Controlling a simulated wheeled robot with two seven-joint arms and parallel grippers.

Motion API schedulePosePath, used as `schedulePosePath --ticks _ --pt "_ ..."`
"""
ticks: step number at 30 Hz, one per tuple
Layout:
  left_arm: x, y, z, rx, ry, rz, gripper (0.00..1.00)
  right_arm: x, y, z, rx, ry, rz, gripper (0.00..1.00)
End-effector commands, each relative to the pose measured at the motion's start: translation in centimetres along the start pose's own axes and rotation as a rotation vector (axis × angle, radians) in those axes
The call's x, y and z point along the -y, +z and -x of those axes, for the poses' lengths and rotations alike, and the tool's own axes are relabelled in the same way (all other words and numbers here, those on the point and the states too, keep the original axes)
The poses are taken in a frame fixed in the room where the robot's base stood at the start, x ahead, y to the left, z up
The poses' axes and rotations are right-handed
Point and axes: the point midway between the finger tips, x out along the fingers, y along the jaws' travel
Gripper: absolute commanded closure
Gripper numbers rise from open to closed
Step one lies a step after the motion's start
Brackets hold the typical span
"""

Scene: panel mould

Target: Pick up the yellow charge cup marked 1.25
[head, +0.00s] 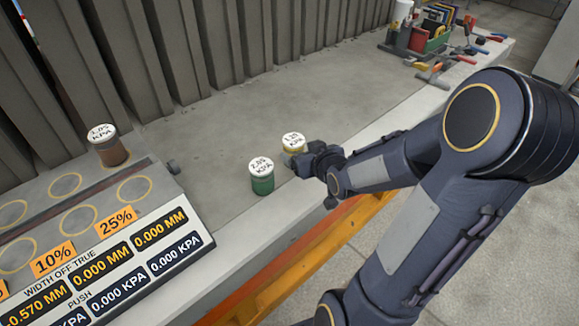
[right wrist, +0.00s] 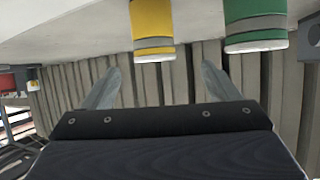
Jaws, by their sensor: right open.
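The yellow charge cup (head: 294,149) stands upright on the grey bench, its white lid reading 1.25 KPA. My right gripper (head: 308,160) is close beside it, on its right in the head view, and partly hides it. In the right wrist view the picture is upside down: the yellow cup (right wrist: 152,22) lies ahead of my right gripper (right wrist: 158,80), left of the middle of the gap. The fingers are apart with nothing between them; I see no contact. My left gripper is not in view.
A green cup (head: 262,182) marked 2.05 stands close to the yellow one. A brown cup (head: 112,152) stands on the ringed rack at left, behind a readout panel (head: 110,265). A tool tray (head: 415,47) is at the far end. The bench (head: 210,115) behind the cups is clear.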

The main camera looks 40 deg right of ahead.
Motion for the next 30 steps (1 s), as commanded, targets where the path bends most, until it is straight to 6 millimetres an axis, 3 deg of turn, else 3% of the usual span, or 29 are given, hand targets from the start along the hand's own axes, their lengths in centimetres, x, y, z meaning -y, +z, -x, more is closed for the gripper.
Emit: schedulePosePath --ticks 1,3,21,30 --pt "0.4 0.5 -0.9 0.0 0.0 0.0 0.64 -0.6 1.3 -1.1 -0.022 0.005 0.006 0.18" --pt "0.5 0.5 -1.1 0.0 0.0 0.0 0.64 -1.0 1.4 -1.8 -0.052 0.005 0.014 0.18" --pt "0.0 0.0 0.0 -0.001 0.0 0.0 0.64 -0.8 0.1 -8.9 -0.072 0.003 0.018 0.18" --pt "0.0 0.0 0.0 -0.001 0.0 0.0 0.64 -0.8 0.1 -9.6 -0.074 0.005 0.018 0.18"
